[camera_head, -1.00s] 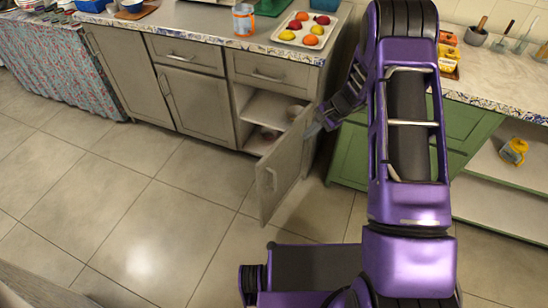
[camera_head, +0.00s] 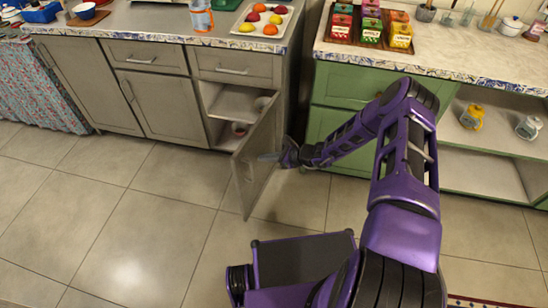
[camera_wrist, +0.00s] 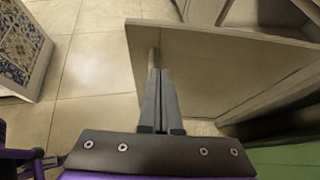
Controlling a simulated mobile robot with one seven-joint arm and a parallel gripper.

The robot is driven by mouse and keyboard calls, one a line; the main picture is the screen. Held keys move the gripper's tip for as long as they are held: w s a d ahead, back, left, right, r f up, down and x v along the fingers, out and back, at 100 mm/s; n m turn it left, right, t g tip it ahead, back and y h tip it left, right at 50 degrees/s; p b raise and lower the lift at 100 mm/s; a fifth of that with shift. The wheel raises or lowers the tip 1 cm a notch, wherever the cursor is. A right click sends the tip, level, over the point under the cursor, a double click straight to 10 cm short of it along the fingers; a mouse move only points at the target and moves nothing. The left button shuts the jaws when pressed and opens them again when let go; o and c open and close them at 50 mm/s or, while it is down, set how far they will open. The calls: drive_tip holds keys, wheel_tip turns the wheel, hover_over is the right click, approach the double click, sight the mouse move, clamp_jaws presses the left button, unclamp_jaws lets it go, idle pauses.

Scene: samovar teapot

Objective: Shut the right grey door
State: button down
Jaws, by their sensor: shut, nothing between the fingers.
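The right grey door (camera_head: 258,155) stands wide open, hinged at the right end of the grey cabinet, its free edge swung out over the floor. My gripper (camera_head: 266,157) is at the door's right-hand, outer face, around mid-height. In the wrist view, my gripper (camera_wrist: 161,74) is shut and empty, its fingers pointing at the door (camera_wrist: 220,65) and overlapping its left part. A pale handle-like piece (camera_wrist: 152,42) shows by the fingertips. Whether the fingers touch the door cannot be told.
The opened cabinet shows a shelf (camera_head: 236,105) with bowls inside. A closed grey door (camera_head: 160,105) is to its left. Green cabinets (camera_head: 340,100) stand behind my arm. The tiled floor (camera_head: 150,200) left of the open door is clear.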

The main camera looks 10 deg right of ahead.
sight(242, 154)
drive_tip(key=x, duration=0.4)
drive_tip(key=r+x, duration=0.1)
drive_tip(key=x, duration=0.1)
drive_tip(key=shift+w+a+r, duration=0.1)
drive_tip(key=shift+w+a, duration=0.05)
drive_tip(key=shift+a, duration=0.1)
drive_tip(key=shift+w+a, duration=0.3)
drive_tip(key=shift+a, duration=0.2)
drive_tip(key=shift+w+a+b, duration=0.1)
drive_tip(key=shift+a+b, duration=0.05)
drive_tip(key=shift+b, duration=0.15)
